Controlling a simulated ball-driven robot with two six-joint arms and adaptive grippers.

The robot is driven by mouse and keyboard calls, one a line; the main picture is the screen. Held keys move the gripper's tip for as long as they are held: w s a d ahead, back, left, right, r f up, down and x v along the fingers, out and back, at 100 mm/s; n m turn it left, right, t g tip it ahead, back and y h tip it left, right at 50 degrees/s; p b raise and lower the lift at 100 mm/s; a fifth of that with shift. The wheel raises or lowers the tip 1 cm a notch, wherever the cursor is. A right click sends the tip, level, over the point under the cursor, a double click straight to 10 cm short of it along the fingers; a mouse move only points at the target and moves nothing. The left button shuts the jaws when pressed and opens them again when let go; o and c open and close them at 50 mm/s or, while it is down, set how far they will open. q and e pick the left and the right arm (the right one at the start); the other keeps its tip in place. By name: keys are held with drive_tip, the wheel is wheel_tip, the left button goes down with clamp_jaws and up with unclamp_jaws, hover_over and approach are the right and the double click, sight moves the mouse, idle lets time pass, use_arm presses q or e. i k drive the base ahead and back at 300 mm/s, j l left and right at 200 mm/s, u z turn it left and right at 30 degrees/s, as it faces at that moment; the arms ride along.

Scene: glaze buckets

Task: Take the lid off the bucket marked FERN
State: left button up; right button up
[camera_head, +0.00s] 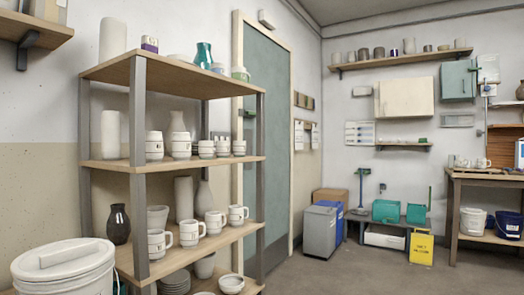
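A large white bucket (68,287) with a white lid (60,256) stands at the lower left, cut off by the bottom edge. Its lid is on, and a handle shows across the top. No FERN marking is readable on the part in view. A smaller white bucket (473,222) and a dark blue bucket (508,225) with a light top sit on the low shelf of the workbench at the far right; no names are readable on them. Neither of my grippers is in view.
A wooden shelf rack (165,68) with mugs, vases and bowls stands just behind the large bucket. A dark vase (118,224) is close to it. The floor (375,275) at centre right is clear.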

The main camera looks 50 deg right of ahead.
sight(59, 260)
drive_tip(key=l+z, duration=0.15)
drive_tip(key=l, duration=0.3)
drive_tip(key=i+l+z, duration=0.15)
drive_tip(key=l, duration=0.25)
drive_tip(key=i+l+z, duration=0.15)
drive_tip(key=l, duration=0.25)
drive_tip(key=l+z, duration=0.15)
drive_tip(key=l, duration=0.25)
drive_tip(key=i+l+z, duration=0.15)
drive_tip(key=l, duration=0.25)
drive_tip(key=i, duration=0.05)
